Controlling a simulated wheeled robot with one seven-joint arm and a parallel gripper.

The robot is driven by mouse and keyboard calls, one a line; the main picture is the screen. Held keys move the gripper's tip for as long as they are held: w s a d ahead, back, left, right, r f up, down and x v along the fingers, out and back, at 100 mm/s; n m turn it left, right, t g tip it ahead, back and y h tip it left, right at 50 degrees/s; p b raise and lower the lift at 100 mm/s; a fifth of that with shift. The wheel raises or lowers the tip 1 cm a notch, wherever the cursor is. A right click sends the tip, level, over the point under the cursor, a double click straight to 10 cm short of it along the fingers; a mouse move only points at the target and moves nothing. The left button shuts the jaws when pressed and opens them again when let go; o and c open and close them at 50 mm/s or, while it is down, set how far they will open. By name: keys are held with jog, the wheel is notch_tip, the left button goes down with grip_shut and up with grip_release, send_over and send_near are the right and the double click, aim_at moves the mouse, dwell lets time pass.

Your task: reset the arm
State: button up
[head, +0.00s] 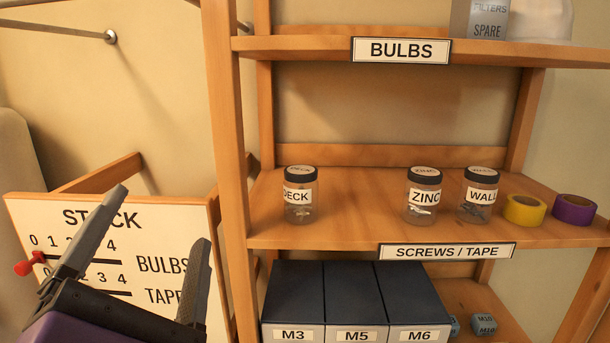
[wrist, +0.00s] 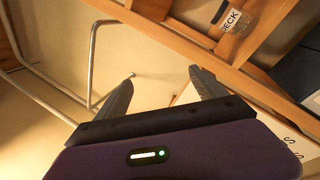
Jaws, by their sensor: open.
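My gripper (head: 142,248) is at the lower left of the head view, in front of the white STOCK board (head: 30,215). Its two grey fingers are spread wide with nothing between them. In the wrist view my gripper (wrist: 160,92) also shows open and empty, with a beige wall beyond the fingertips. The wooden shelf unit (head: 232,130) stands to the right of my gripper, apart from it in the head view. Part of the board behind my gripper is hidden.
The middle shelf holds jars marked DECK (head: 300,197), ZINC (head: 423,197) and WALL (head: 478,196), plus yellow tape (head: 524,210) and purple tape (head: 574,209). Dark bins (head: 350,295) stand below. A red slider knob (head: 24,267) sits at the board's left. A metal rail (wrist: 92,60) shows in the wrist view.

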jog(key=s+d+f+m+g+y+b, duration=0.1)
jog(key=s+d+f+m+y, duration=0.2)
jog(key=f, duration=0.5)
jog(key=s+d+f+m+g+y, duration=0.1)
jog(key=d+f+m+y, duration=0.1)
jog(key=d+f+m, duration=0.4)
jog(key=s+d+f+m+g+y+b, duration=0.1)
jog(key=f+m+y, duration=0.15)
jog(key=f, duration=0.65)
jog(key=s+d+f+m+g+h+b, duration=0.1)
jog(key=s+d+f+m+h, duration=0.4)
jog(key=s+d+f+m, duration=0.3)
jog(key=s+d+f+m+g+h+b, duration=0.2)
jog(key=s+d+f+m+h, duration=0.3)
jog(key=s+d, duration=0.8)
jog(key=d+f+m, duration=0.3)
jog(key=f, duration=0.1)
jog(key=shift+s+f, duration=0.3)
jog(key=shift+s, duration=0.1)
